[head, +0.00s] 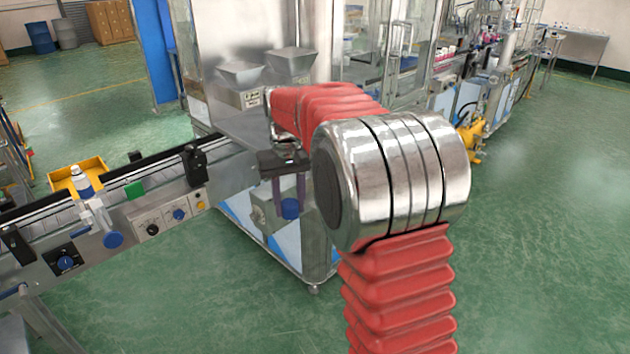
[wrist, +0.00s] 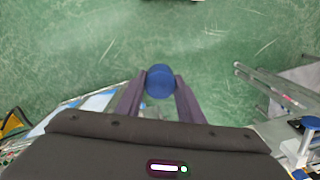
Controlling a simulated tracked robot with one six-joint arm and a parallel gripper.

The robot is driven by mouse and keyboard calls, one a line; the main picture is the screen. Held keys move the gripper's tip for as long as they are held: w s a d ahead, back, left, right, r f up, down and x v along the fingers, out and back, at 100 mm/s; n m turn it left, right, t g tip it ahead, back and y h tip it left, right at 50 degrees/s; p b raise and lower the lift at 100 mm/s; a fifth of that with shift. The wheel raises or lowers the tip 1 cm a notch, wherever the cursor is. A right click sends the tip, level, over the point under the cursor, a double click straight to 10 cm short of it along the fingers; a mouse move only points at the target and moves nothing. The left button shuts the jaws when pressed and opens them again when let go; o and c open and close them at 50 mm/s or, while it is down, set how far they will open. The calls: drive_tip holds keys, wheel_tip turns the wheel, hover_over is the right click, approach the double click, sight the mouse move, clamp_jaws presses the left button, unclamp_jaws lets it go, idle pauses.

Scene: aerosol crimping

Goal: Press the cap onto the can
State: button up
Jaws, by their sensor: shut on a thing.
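My gripper (head: 289,196) hangs downward in front of the steel cabinet, right of the conveyor. Its two purple fingers are shut on a round blue cap (head: 290,209), held at their tips. In the wrist view the cap (wrist: 160,82) sits between the fingertips (wrist: 160,88) above the green floor. A white and blue can (head: 82,183) stands upright at the conveyor on the left, well apart from my gripper. Its lower part is partly hidden by a pale bracket (head: 97,213). The can's top is too small to tell in detail.
A yellow tray (head: 62,182) is behind the can. Open green floor (head: 230,310) lies in front.

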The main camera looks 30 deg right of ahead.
drive_tip(key=w+a+f+n, duration=0.1)
drive_tip(key=w+a+f, duration=0.2)
drive_tip(key=a+f, duration=0.4)
drive_tip(key=shift+w+a+f, duration=0.3)
drive_tip(key=shift+a+f, duration=0.1)
drive_tip(key=shift+a, duration=0.15)
